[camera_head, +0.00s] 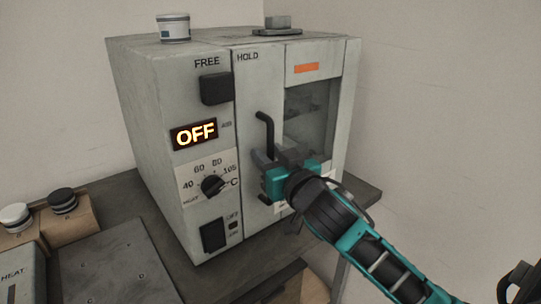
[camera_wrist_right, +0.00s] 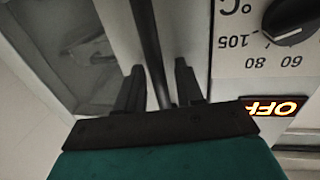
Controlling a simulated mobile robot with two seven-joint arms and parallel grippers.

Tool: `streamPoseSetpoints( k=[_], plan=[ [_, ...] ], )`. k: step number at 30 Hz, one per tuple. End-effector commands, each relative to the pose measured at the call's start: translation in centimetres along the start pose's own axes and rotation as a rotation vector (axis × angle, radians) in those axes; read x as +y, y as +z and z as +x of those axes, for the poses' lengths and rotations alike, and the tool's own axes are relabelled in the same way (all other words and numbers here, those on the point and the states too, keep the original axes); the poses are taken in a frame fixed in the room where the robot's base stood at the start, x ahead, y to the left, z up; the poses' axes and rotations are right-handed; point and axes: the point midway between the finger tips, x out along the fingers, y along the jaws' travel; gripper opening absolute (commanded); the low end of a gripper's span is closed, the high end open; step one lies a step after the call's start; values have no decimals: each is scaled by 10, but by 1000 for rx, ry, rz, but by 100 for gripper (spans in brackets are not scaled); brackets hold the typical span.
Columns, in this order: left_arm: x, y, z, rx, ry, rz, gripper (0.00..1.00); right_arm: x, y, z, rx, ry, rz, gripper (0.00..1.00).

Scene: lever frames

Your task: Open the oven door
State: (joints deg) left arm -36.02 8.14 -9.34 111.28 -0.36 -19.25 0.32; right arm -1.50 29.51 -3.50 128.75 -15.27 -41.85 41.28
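The oven (camera_head: 180,120) is a light grey box on a dark bench. Its door (camera_head: 315,62), on the right part of the front with a dark window, looks closed. The black vertical bar handle (camera_head: 264,130) is on the door's left side; its lower part is hidden behind my right gripper (camera_head: 268,158). In the right wrist view the handle (camera_wrist_right: 150,50) runs between the two fingers of my right gripper (camera_wrist_right: 158,85). The fingers stand apart on either side of it, with a visible gap. My left gripper is in neither view.
The oven's panel has a lit OFF display (camera_head: 194,134) and a temperature dial (camera_head: 212,185). A small white jar (camera_head: 173,29) and a grey object (camera_head: 277,25) stand on top. A wall is close on the right.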

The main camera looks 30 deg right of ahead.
Motion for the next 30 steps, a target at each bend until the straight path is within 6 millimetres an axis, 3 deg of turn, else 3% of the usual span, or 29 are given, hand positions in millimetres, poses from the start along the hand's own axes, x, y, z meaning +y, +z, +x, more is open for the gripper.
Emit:
streamPoseSetpoints(
  k=[6,18,30],
  plan=[
    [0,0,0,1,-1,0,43,0,0,0,0,0,0,37],
    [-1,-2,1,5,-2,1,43,0,0,0,0,0,-1,0],
    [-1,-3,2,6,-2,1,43,0,0,0,0,0,-1,0]
  ],
)
